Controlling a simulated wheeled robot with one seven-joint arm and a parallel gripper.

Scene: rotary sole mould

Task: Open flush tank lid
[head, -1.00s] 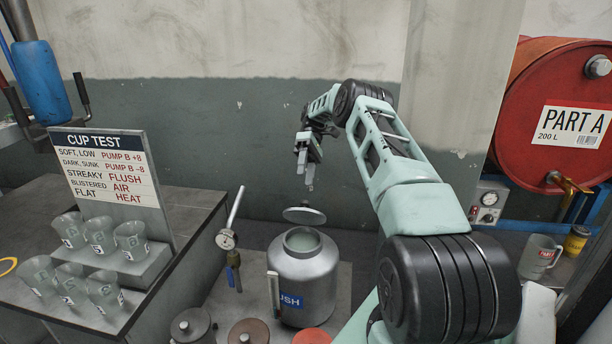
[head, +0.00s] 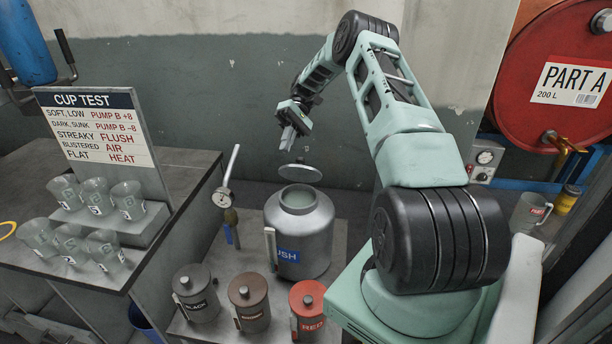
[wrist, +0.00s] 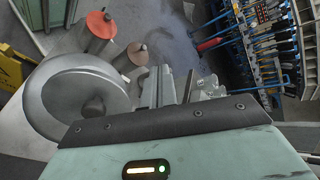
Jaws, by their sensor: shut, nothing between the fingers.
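In the wrist view the lid (wrist: 62,100) is a large disc left of the fingers. My gripper (head: 290,140) is shut and empty, just above and slightly left of the lid. In the wrist view its fingers (wrist: 168,85) sit close together, to the right of the knob.
Black (head: 195,295), brown (head: 248,302) and red (head: 307,312) lidded pots stand in front of the tank. A bench with cups (head: 98,197) is at left, a red drum (head: 560,70) at right.

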